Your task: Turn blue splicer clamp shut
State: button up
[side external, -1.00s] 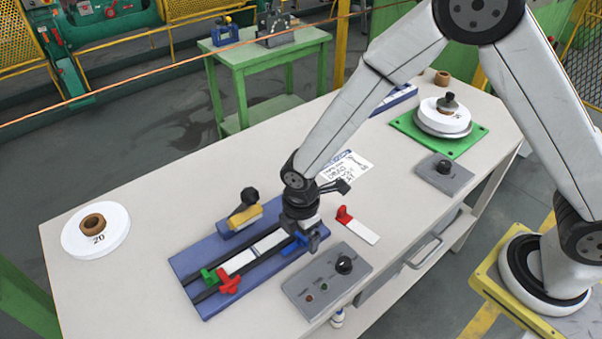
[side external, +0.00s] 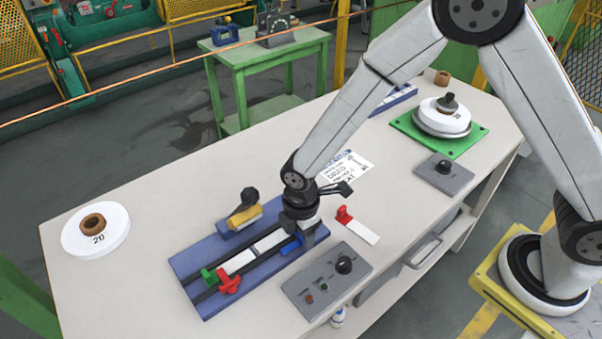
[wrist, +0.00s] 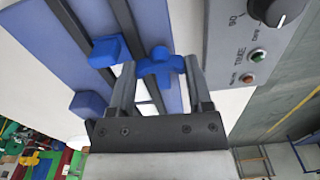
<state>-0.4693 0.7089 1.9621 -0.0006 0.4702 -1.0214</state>
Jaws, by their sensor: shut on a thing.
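The blue splicer clamp (side external: 291,243) is at the right end of the blue splicer base (side external: 205,302). In the wrist view the clamp's blue handle (wrist: 160,66) sits between the two fingers of my gripper (wrist: 161,68), which is shut on it. A separate blue block (wrist: 108,52) is just left of the handle. In the side view my gripper (side external: 300,232) points down over this end and hides part of the clamp. A green clamp (side external: 209,276) and a red clamp (side external: 229,284) are at the splicer's left end.
A grey control box (side external: 327,283) with a black knob stands close in front of the splicer. A red-handled strip (side external: 358,226) lies to the right. A yellow-topped block (side external: 243,217) is behind.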

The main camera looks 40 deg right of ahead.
jog(key=m, duration=1.3)
jog(key=shift+m, duration=2)
jog(key=o, duration=1.3)
jog(key=shift+r, duration=0.1)
jog(key=shift+r, duration=3.85)
